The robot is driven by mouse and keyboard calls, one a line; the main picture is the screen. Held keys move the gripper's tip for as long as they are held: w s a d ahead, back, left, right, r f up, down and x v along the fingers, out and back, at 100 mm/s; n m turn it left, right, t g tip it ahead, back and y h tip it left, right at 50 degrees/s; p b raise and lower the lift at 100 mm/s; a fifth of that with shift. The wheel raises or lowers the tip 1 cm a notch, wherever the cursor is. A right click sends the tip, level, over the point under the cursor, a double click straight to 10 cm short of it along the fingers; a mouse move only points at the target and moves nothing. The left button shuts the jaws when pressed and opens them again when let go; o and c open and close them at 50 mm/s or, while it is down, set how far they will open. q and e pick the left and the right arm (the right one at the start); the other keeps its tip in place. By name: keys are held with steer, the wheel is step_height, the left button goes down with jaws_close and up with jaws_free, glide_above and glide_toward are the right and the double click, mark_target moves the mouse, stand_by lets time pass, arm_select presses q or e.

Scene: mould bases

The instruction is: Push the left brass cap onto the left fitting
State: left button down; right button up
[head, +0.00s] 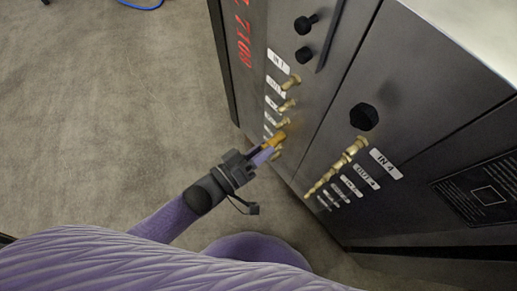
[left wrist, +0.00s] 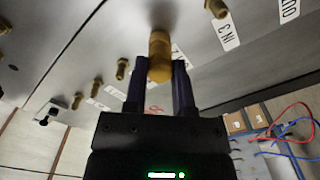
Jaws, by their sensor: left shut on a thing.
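My left gripper (head: 266,152) is shut on a brass cap (head: 274,142), which sticks out beyond the fingertips toward the dark cabinet's left column of brass fittings (head: 287,105). In the left wrist view the cap (left wrist: 160,58) sits upright between the two dark fingers of the gripper (left wrist: 159,85). In the head view the cap and fingers partly hide the lower left fittings. My right gripper is not in view.
The cabinet also has a right column of brass fittings (head: 330,177) beside labels such as IN 4 (head: 386,163). A black knob (head: 364,117) sits above it. Red and blue cables (left wrist: 288,128) show in the left wrist view.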

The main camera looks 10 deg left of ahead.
arm_select(q)
jaws_free()
steer(key=p+v, duration=0.1)
steer(key=v, duration=0.6)
stand_by(0.8)
